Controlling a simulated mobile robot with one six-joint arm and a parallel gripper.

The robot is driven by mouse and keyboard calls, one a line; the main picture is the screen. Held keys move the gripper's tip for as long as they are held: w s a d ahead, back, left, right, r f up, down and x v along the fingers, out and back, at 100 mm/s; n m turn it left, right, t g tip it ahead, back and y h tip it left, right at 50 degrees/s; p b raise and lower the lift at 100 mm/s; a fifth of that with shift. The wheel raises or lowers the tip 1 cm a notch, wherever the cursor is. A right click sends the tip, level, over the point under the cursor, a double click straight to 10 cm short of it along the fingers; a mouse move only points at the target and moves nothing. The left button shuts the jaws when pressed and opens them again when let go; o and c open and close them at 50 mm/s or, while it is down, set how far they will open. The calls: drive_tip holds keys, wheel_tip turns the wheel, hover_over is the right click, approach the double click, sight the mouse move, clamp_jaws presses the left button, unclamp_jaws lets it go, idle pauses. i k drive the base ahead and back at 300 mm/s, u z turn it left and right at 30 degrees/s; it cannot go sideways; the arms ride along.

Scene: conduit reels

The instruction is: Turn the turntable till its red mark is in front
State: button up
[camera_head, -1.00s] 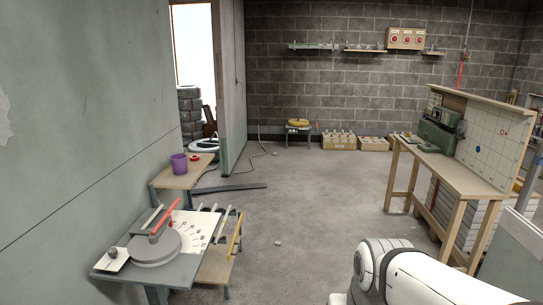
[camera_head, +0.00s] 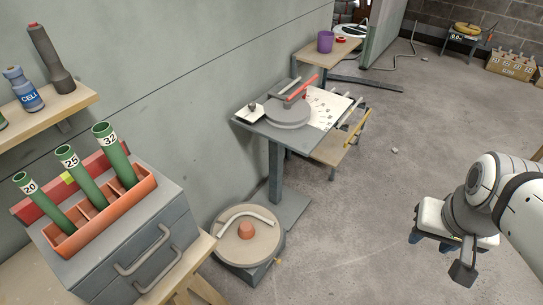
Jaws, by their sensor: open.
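A low round turntable (camera_head: 221,239) with a pale beige top sits near the floor against the wall, on a dark base. An orange hub (camera_head: 245,231) stands at its middle, and a bent pale conduit piece (camera_head: 247,212) lies on it behind the hub. A small orange-yellow piece (camera_head: 279,261) shows at the front right of the base. I cannot make out a red mark on the disc. My gripper (camera_head: 440,256) is open and empty at the right, well apart from the turntable, over the floor.
A drawer box (camera_head: 150,235) with green tubes in an orange rack stands front left on a bench. A grey bending table (camera_head: 262,125) with a red lever (camera_head: 302,88) stands behind the turntable. A wall shelf (camera_head: 45,112) is upper left. Floor between turntable and gripper is clear.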

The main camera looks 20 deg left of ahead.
sight(249, 243)
drive_tip(key=u, duration=1.45)
drive_tip(key=k, duration=0.65)
drive_tip(key=z, duration=0.45)
drive_tip(key=i, duration=1.6)
drive_tip(key=u, duration=0.45)
